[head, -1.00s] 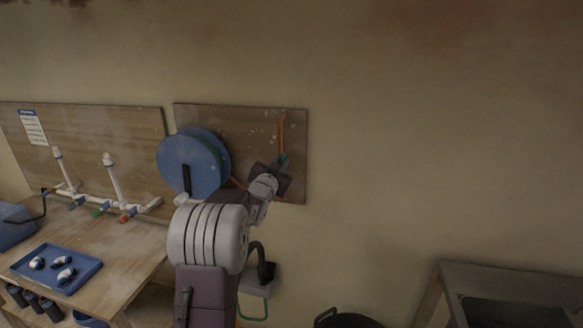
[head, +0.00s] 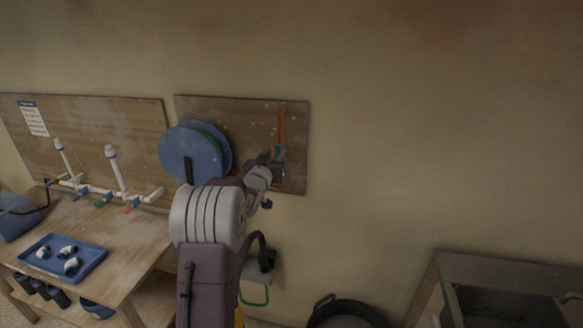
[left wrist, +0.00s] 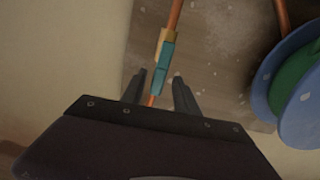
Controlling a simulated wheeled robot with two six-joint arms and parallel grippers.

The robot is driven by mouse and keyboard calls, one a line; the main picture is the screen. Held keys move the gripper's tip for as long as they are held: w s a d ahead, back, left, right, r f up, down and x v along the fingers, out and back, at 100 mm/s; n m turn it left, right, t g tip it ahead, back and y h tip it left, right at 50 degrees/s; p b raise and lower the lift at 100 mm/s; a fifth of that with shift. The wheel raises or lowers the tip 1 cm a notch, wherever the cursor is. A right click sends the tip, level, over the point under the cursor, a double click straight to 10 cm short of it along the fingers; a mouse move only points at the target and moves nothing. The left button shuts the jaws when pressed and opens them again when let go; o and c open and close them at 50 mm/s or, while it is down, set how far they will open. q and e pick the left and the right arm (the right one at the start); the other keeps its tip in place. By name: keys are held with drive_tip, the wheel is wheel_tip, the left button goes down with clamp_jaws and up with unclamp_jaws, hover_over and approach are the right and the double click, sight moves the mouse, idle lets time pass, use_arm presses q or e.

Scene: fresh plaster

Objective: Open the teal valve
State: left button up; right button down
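The teal valve handle (left wrist: 166,62) sits on a brass-coloured valve body (left wrist: 161,38) on an orange-copper pipe, and points roughly along the pipe. In the head view a small teal bit (head: 279,152) shows at the tip of my left gripper (head: 272,157). In the left wrist view the two dark fingers of my left gripper (left wrist: 160,84) stand apart, one on each side of the pipe and the handle's lower end. I see no clear contact. My right gripper is not in view.
A blue hose reel (head: 195,152) hangs left of the pipe on the same wooden board (head: 240,108). A workbench (head: 125,245) with white pipes and a blue tray (head: 62,284) stands at left. A grey sink unit (head: 490,267) is at lower right.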

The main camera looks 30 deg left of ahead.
use_arm(q)
drive_tip(key=shift+s, duration=0.15)
drive_tip(key=b+v, duration=0.4)
drive_tip(key=v, duration=0.7)
drive_tip(key=shift+s, duration=0.35)
